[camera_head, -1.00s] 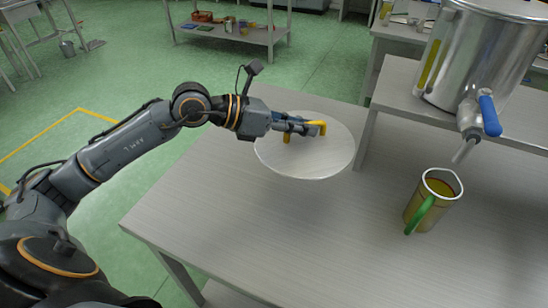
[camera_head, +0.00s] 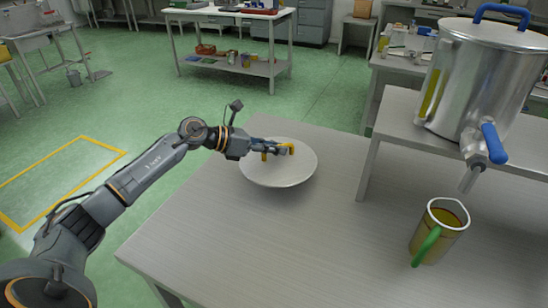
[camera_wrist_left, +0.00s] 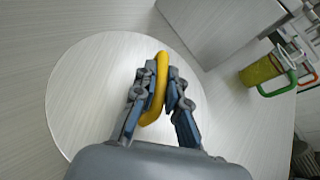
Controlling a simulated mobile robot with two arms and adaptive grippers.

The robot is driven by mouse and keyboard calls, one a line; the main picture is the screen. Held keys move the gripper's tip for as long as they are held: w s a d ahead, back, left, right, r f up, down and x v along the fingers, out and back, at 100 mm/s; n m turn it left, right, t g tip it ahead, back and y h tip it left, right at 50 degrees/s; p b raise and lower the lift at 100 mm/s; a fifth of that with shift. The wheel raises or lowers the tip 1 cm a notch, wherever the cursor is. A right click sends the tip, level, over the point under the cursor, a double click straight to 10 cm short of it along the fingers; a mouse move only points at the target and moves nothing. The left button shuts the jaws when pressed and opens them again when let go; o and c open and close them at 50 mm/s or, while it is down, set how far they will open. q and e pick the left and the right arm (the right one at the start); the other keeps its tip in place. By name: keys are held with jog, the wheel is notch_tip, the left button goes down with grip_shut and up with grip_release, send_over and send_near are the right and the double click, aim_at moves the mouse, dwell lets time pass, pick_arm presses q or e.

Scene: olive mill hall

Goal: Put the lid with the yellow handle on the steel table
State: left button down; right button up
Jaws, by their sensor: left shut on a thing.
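The round metal lid (camera_head: 285,173) with a yellow handle (camera_head: 290,149) is at the left part of the steel table (camera_head: 310,240). My left gripper (camera_head: 282,150) is shut on the yellow handle. In the left wrist view, the yellow handle (camera_wrist_left: 161,75) runs between the two fingers, and the lid (camera_wrist_left: 85,95) spreads out beneath them. The lid looks level and close to the tabletop; I cannot tell whether it touches. My right gripper is not in view.
A steel pot (camera_head: 480,80) with a blue-handled tap (camera_head: 495,143) stands on a raised shelf (camera_head: 400,105) at the right. A yellowish jug with a green handle (camera_head: 440,230) stands on the table below the tap. The table's front middle is clear.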

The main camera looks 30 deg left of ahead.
aim_at(271, 157)
pick_arm(q)
jog(key=shift+w+a+f, duration=0.15)
jog(key=shift+w, duration=0.05)
notch_tip(271, 157, down, 3)
jog(key=shift+w+a+f+p, duration=0.1)
jog(key=shift+p, duration=0.3)
jog(key=shift+f, duration=0.15)
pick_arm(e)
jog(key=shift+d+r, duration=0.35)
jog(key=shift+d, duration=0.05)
pick_arm(q)
jog(key=shift+f+b, duration=0.2)
jog(key=shift+b, duration=0.1)
jog(key=c, duration=1.4)
grip_release()
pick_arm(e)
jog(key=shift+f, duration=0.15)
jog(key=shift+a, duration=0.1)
